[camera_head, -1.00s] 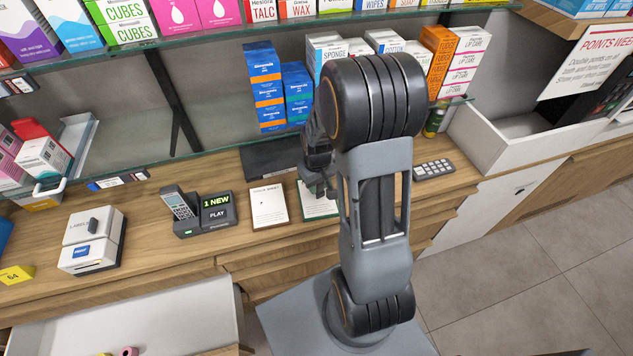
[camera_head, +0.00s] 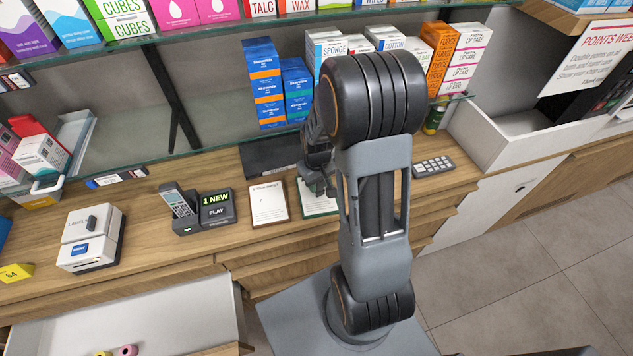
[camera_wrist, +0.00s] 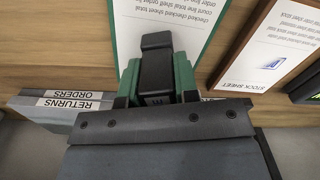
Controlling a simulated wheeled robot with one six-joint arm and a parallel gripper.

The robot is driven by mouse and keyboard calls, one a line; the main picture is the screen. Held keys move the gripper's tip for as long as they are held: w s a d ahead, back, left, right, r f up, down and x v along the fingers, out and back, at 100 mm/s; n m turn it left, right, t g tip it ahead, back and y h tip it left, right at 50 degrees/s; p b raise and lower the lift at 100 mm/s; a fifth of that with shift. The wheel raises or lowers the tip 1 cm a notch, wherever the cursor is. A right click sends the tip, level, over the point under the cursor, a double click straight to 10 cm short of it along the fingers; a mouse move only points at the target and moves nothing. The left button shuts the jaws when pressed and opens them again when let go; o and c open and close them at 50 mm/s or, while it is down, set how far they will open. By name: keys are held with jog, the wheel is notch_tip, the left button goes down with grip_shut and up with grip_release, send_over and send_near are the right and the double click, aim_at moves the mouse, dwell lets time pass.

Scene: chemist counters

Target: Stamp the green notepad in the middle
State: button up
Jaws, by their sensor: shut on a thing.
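The green notepad (camera_head: 318,205) lies on the wooden counter, right of a brown-edged stock sheet (camera_head: 268,204). It has white printed paper and a green border, and in the wrist view (camera_wrist: 185,22) it is at the top centre. My gripper (camera_wrist: 157,90) is shut on a dark stamp (camera_wrist: 156,62) with a black upright part, which overlaps the notepad's near edge in the wrist view. Green parts show on both sides of it. In the head view my gripper (camera_head: 318,180) is over the notepad's upper part and hides some of it. Contact between stamp and paper cannot be told.
A phone with an answering machine (camera_head: 200,210) and a label printer (camera_head: 90,240) stand to the left. Shelves of boxes hang behind. Folders labelled returns and orders (camera_wrist: 68,102) show in the wrist view.

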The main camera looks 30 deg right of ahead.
jog(key=shift+s+f+b, duration=0.1)
jog(key=shift+f+b, duration=0.4)
jog(key=shift+f, duration=0.1)
dwell(1.3)
jog(key=shift+r+p, duration=2.7)
jog(key=shift+r, duration=0.9)
